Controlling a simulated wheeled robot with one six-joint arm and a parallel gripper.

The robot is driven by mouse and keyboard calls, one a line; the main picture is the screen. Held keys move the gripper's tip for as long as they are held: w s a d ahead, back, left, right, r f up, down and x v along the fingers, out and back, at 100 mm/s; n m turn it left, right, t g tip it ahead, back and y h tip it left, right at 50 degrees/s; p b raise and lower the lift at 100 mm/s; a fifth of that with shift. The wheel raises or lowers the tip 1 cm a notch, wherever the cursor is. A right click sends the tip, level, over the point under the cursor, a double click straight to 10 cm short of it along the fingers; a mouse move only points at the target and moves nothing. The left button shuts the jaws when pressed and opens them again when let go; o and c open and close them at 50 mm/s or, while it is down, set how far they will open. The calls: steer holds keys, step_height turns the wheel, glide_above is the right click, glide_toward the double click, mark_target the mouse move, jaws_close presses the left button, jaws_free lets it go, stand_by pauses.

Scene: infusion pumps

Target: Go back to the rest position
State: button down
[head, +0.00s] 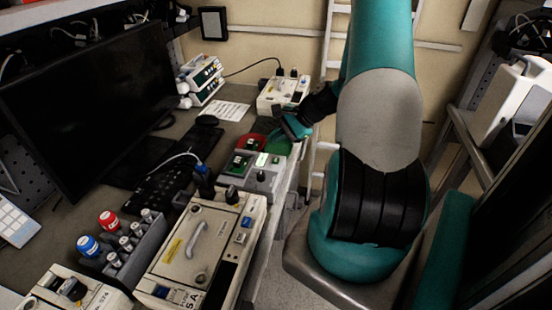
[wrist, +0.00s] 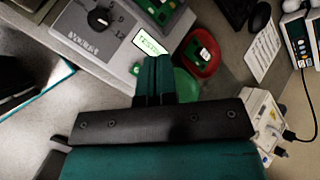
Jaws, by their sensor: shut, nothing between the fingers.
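My gripper (head: 292,128) is at the end of my teal arm, above the bench's right edge near the red and green dishes. In the wrist view my gripper (wrist: 153,62) has its two dark teal fingers together, with nothing visible between them. Its tips lie in front of the green dish (wrist: 186,84), partly hiding it. The red dish (wrist: 209,66) with a small green-and-white part in it is just beyond. The grey tester (wrist: 112,50) with a black knob and a lit "TESTING" screen is left of the fingers.
A beige pump unit (head: 193,250) fills the near bench, beside a rack with red and blue caps (head: 108,219). A monitor (head: 95,105) stands at left. Another beige box (head: 283,93) and stacked devices (head: 203,76) are at the back. A ladder-like frame (head: 323,160) stands behind my arm.

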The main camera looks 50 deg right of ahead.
stand_by(0.5)
steer(key=a+r+n+g, duration=0.2)
steer(key=a+r+n, duration=0.25)
steer(key=a, duration=0.35)
steer(key=w+a+r+n+g+b, duration=0.15)
steer(key=a+r+n, duration=0.3)
steer(key=a, duration=0.45)
steer(key=a+r+n+g, duration=0.2)
steer(key=a+r+n, duration=0.2)
steer(key=a+n, duration=0.3)
steer(key=s+a+r+n+g, duration=0.1)
steer(key=s+a+r+n, duration=0.1)
steer(key=s+a+n, duration=0.3)
steer(key=s+a+r+n+g+h, duration=0.1)
steer(key=s+a+r+n, duration=0.2)
steer(key=s+a+n, duration=0.3)
steer(key=s+a, duration=0.3)
steer(key=s, duration=0.2)
steer(key=shift+r+b, duration=0.3)
steer(key=shift+b, duration=0.05)
